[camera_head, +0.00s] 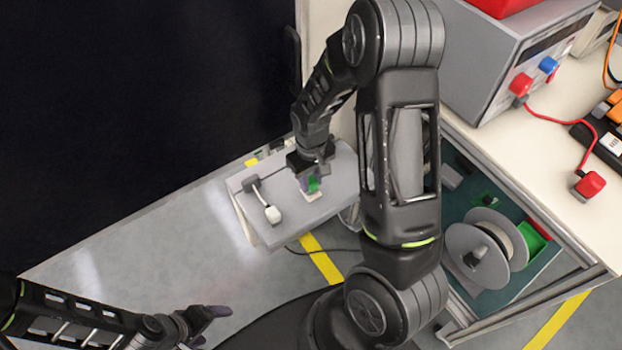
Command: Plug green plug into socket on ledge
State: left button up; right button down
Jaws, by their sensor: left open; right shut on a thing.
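The green plug (314,184) is between the fingers of my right gripper (311,177), which points down over the grey ledge (293,230). A small pale patch (313,196), perhaps the socket, shows on the ledge just below the plug. The gripper and plug cover most of it, and I cannot tell whether the plug touches it or is seated. My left gripper (212,322) is open and empty at the lower left, well away from the ledge.
A white plug (272,214) on a short cable lies on the ledge, left of my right gripper. At the right, a bench (545,150) carries a grey power supply (505,60), a red lead and a red clip (589,184). A cable reel (478,258) sits on the shelf below.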

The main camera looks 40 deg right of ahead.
jog(key=shift+f+b, duration=0.45)
jog(key=shift+f, duration=0.15)
jog(key=c, duration=1.1)
grip_release()
jog(key=shift+o, duration=0.2)
jog(key=shift+r+p, duration=0.55)
jog(key=shift+r, duration=3.4)
